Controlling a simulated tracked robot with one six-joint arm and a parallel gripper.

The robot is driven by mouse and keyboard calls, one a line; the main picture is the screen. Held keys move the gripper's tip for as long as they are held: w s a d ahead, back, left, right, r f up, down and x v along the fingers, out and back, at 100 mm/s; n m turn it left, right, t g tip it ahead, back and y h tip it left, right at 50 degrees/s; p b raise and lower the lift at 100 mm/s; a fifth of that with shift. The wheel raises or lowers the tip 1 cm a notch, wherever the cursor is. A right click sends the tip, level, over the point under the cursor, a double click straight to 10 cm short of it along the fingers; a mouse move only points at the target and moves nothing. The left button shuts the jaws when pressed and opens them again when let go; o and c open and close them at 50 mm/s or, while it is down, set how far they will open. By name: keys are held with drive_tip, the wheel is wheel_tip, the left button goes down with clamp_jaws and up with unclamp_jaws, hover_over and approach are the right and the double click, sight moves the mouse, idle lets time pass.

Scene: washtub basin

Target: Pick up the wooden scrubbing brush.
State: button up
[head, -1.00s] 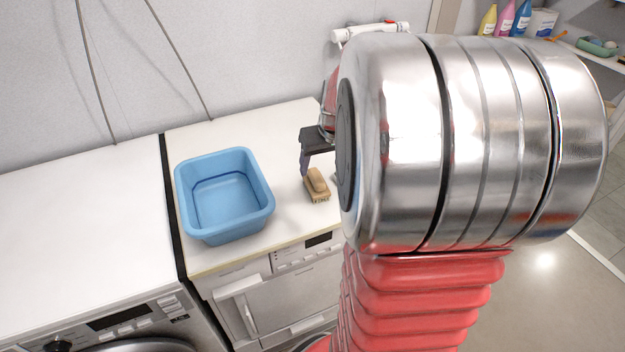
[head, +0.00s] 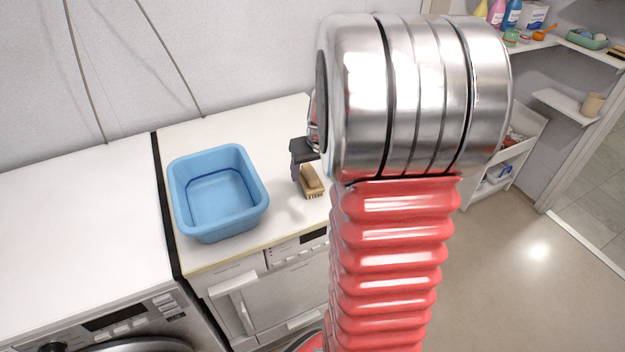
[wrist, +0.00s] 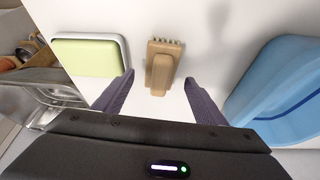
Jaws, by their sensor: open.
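The wooden scrubbing brush (head: 311,181) lies on the white top of the right-hand machine, to the right of the blue basin. It also shows in the wrist view (wrist: 160,72), bristles at its far end, between the lines of my two fingers and mostly beyond their tips. My gripper (wrist: 158,82) is open and empty. In the head view my gripper (head: 296,168) is just left of and above the brush, with one dark finger seen; my arm hides the rest. I cannot tell the exact height of the fingers above the top.
A blue basin (head: 218,152) stands left of the brush; it is at the right edge of the wrist view (wrist: 290,65). A pale green and white block-like object (wrist: 88,56) lies left of the brush in the wrist view. White worktop between them is clear.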

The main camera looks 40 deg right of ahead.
drive_tip(key=shift+x, duration=1.5)
drive_tip(key=shift+c, duration=0.5)
drive_tip(key=c, duration=1.1)
